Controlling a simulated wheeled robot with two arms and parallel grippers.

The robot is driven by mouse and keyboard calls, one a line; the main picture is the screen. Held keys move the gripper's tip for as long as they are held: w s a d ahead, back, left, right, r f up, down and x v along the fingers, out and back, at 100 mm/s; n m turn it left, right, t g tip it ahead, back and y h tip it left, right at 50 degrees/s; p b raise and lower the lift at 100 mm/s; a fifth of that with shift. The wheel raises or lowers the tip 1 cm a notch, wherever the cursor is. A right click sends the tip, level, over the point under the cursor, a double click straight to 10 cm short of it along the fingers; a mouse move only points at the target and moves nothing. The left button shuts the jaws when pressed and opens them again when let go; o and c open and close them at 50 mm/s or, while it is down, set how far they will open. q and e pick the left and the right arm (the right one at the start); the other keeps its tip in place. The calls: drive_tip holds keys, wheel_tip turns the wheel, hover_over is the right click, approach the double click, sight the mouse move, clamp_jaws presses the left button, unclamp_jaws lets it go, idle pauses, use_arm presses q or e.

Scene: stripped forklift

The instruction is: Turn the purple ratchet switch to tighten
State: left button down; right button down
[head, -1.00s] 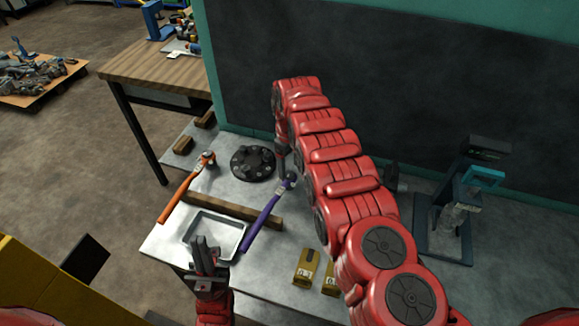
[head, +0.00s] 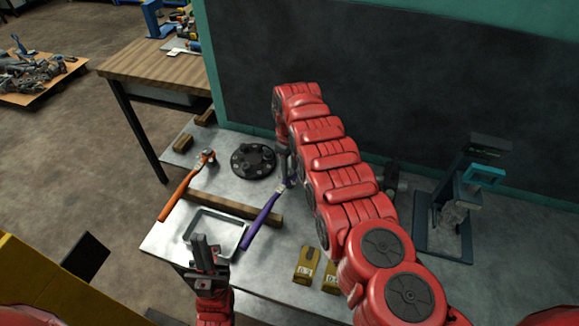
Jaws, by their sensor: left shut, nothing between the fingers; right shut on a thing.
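The purple ratchet (head: 264,215) lies propped across a wooden bar, its handle toward the tray and its head at the upper right. My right gripper (head: 285,182) comes down from the bent red arm onto the ratchet's head and is shut on it; the fingertips and the switch are too small and partly hidden to make out. My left gripper (head: 204,250) is shut and empty, at the front edge of the bench by the tray. An orange ratchet (head: 184,188) lies at the left, apart from both grippers.
A metal tray (head: 241,225) sits at the front left of the bench. A wooden bar (head: 232,206) lies behind it. A black round hub with bolts (head: 253,161) is further back. Yellowish blocks (head: 306,265) stand at the front. A dark press-like stand (head: 447,222) is at the right.

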drive_tip(key=shift+m, duration=0.3)
drive_tip(key=m, duration=0.4)
drive_tip(key=shift+b, duration=0.4)
drive_tip(key=shift+f+m+b, duration=0.1)
drive_tip(key=shift+m+b, duration=0.2)
drive_tip(key=shift+m, duration=1.7)
drive_tip(key=shift+b, duration=0.3)
drive_tip(key=shift+c, duration=2.3)
unclamp_jaws()
drive_tip(key=shift+r, duration=0.2)
